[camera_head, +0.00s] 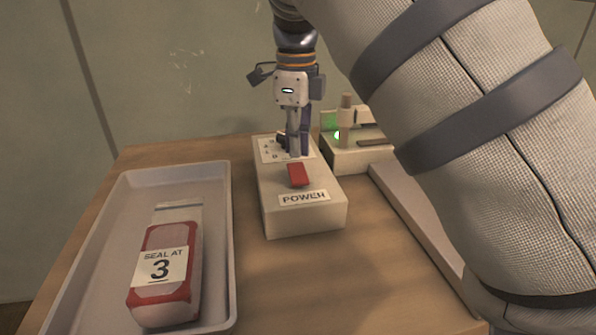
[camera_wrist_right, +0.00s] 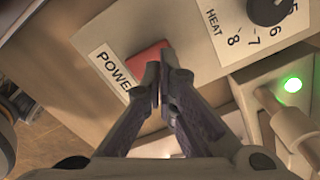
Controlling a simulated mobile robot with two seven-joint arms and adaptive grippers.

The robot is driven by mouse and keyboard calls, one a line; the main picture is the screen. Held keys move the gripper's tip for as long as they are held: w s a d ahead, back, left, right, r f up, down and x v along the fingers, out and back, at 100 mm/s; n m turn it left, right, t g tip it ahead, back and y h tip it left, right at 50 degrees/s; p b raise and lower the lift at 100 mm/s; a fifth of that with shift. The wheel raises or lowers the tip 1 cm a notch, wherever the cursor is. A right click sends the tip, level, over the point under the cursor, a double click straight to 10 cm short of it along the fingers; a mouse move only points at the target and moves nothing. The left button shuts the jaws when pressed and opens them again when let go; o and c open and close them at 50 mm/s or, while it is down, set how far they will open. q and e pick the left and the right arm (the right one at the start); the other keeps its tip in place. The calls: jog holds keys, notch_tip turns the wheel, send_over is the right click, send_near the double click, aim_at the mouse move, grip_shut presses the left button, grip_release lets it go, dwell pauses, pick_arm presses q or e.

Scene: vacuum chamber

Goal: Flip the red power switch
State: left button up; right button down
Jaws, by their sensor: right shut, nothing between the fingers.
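The red power switch (camera_head: 298,175) sits on top of a beige box (camera_head: 315,220), just behind a label reading POWER. My right gripper (camera_head: 294,155) points down over the box, shut and empty, with its fingertips right behind the switch in the head view. In the right wrist view, the shut fingertips (camera_wrist_right: 158,85) overlap the edge of the red switch (camera_wrist_right: 147,55). I cannot tell whether they touch it. My left gripper is not in view.
A tray (camera_head: 232,270) on the left holds a red and white pouch (camera_head: 165,270) marked SEAL AT 3. A heat dial (camera_wrist_right: 270,8) is on the same box. Behind right stands a device with a lit green light (camera_head: 337,135). The front table (camera_head: 330,300) is clear.

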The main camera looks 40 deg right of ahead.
aim_at(297, 167)
jog(key=shift+f, duration=1.55)
dwell(0.4)
jog(key=shift+r, duration=0.1)
jog(key=shift+r+p, duration=0.35)
jog(key=shift+r, duration=3.1)
